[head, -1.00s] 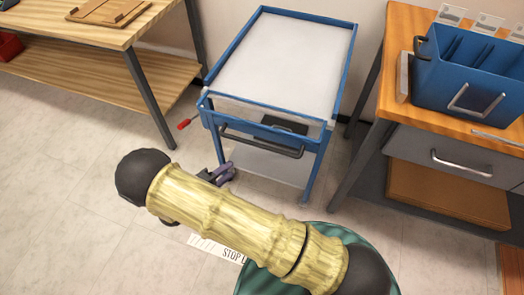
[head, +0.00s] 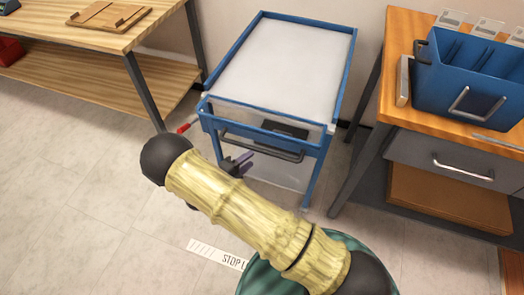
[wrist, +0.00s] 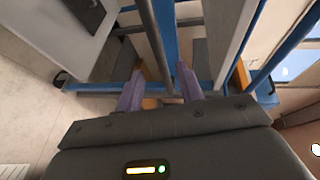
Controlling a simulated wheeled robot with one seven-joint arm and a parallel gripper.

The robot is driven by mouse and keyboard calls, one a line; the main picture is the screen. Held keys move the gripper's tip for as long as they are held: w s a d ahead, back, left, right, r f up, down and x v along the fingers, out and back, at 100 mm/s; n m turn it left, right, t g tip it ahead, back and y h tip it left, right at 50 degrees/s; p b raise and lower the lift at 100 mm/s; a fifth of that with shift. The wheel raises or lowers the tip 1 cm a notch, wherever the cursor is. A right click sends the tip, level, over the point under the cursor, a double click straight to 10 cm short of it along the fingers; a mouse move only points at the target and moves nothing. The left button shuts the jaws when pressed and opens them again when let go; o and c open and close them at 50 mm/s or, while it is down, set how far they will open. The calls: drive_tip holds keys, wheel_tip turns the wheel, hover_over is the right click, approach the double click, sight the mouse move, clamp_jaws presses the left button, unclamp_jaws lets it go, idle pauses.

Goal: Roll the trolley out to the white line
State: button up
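The trolley (head: 285,60) has a blue frame and a pale flat top, and stands between two benches. Its dark handle bar (head: 262,146) runs across the front end. The white line, a floor strip lettered "STOP L…" (head: 207,251), lies in front of the trolley, partly hidden by my arm. My gripper (head: 245,161) is just in front of the trolley's front end, near the left part of the handle and a little below it. In the wrist view my gripper (wrist: 160,72) has its two purple fingers apart, with blue and grey trolley frame beyond them. I see nothing held.
A wooden bench (head: 150,80) stands left of the trolley, and a workbench (head: 395,107) with a blue bin (head: 470,75) stands close on the right. A red-tipped lever (head: 187,124) sticks out at the trolley's left. The floor in front is clear.

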sight(262, 151)
drive_tip(key=x, duration=0.8)
drive_tip(key=shift+f+b, duration=0.1)
drive_tip(key=shift+b, duration=0.2)
drive_tip(key=shift+c, duration=0.5)
clamp_jaws()
